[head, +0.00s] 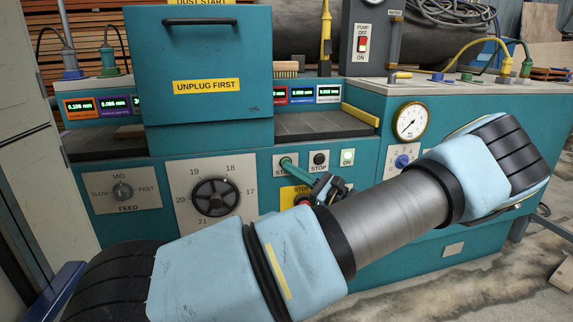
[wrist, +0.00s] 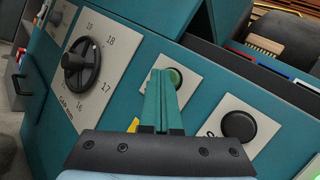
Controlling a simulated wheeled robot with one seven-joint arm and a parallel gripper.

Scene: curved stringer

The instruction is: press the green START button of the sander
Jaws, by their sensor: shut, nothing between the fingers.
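The green START button (wrist: 176,77) shows in the wrist view as a round green cap with a dark rim on a pale plate. My gripper (wrist: 160,72) is shut and empty. Its green fingertips are in front of the button's left part and hide some of it. I cannot tell whether the fingertips touch the button.
A black STOP button (head: 319,158) sits just right of START; it also shows in the wrist view (wrist: 239,126). A yellow stop plate (head: 291,195) lies below. A black handwheel (head: 215,197) stands out at the left.

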